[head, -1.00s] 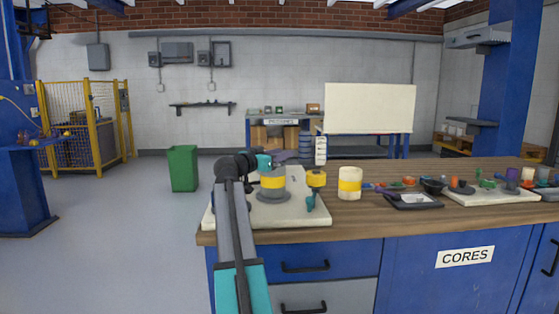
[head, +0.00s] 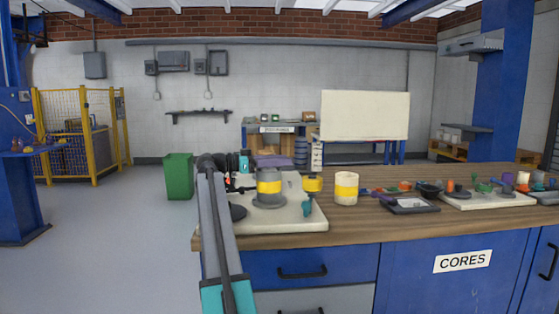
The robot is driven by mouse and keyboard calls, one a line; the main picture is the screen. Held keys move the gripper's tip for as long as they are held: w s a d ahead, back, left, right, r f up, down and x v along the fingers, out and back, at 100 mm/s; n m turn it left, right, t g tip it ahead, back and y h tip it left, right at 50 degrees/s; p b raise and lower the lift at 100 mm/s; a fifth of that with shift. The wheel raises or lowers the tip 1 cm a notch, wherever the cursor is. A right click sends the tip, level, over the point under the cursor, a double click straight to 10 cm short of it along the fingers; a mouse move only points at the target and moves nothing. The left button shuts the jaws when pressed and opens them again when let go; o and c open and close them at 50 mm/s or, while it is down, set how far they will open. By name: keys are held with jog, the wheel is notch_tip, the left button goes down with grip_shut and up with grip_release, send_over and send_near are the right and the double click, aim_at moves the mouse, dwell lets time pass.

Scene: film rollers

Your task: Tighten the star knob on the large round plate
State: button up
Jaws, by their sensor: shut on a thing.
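A white board (head: 290,218) lies on the left end of the wooden bench. A dark round disc (head: 238,212) rests on its left part, partly behind my arm. A grey cylinder with a yellow band (head: 269,187) stands on a round grey base (head: 269,202) beside it. I cannot tell for certain which round piece is the large plate. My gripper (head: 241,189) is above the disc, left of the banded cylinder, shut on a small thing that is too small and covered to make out. A small red-orange spot (head: 228,181) shows there. No star shape is clear.
A teal piece (head: 307,208) lies at the board's front right. A yellow-banded piece (head: 312,184) and a cream roll with a yellow band (head: 346,188) stand to the right. A dark tray (head: 411,205) and a second white board (head: 488,201) with several small parts lie farther right.

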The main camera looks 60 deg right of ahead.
jog(key=shift+a+f+m+g+y, duration=0.15)
jog(key=shift+m+g+y, duration=0.35)
jog(key=shift+y, duration=0.1)
jog(key=shift+s, duration=0.1)
jog(key=o, duration=1)
jog(key=shift+o, duration=0.2)
jog(key=p+v, duration=0.4)
jog(key=v, duration=1)
